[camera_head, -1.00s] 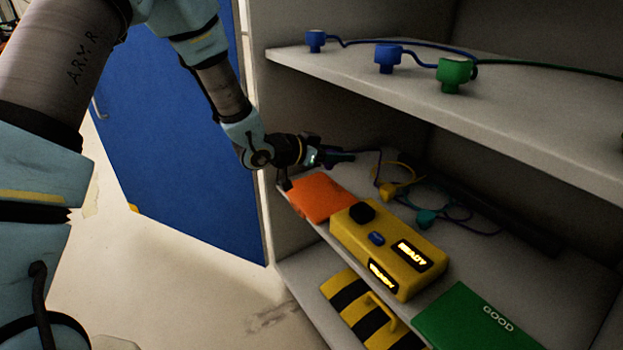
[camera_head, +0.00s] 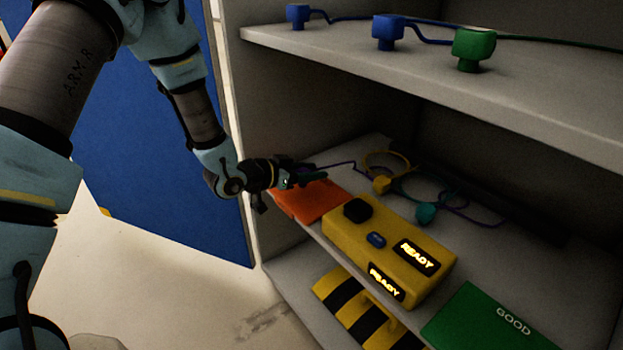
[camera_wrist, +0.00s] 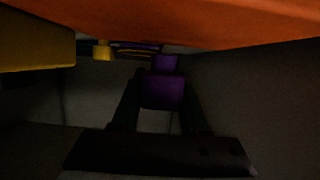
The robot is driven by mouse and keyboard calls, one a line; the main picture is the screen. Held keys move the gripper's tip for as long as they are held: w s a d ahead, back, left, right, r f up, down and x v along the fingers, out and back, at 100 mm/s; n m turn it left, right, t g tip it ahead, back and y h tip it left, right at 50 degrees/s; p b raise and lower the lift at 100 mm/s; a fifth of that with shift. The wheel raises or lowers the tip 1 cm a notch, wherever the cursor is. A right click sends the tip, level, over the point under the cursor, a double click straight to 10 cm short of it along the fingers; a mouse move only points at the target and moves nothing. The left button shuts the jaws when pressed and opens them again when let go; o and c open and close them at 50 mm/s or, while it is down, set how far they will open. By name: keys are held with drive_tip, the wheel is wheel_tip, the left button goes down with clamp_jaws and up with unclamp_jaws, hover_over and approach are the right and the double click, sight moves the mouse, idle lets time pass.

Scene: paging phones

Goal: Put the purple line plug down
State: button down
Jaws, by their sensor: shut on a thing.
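My gripper (camera_head: 308,177) is shut on the purple line plug (camera_wrist: 162,92), which shows between the two fingers in the wrist view. In the head view the fingers hide the plug, and its thin purple cable (camera_head: 338,164) runs off to the right from the fingertips. The gripper is over the orange pad (camera_head: 308,206) at the left end of the middle shelf. The pad also shows along the top of the wrist view (camera_wrist: 220,20). I cannot tell whether the plug touches it.
The yellow box with READY displays (camera_head: 385,250) stands right of the pad. A yellow plug (camera_head: 381,185), a teal plug (camera_head: 425,212) and looped cables lie behind it. A green GOOD pad (camera_head: 480,322) is at right. The upper shelf (camera_head: 400,75) overhangs; blue and green plugs stand there.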

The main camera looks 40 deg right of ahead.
drive_tip(key=shift+f, duration=0.85)
drive_tip(key=shift+c, duration=2.1)
unclamp_jaws()
drive_tip(key=shift+f, duration=0.15)
drive_tip(key=shift+r, duration=0.3)
drive_tip(key=p+v, duration=0.1)
drive_tip(key=v, duration=1.1)
drive_tip(key=shift+f, duration=0.1)
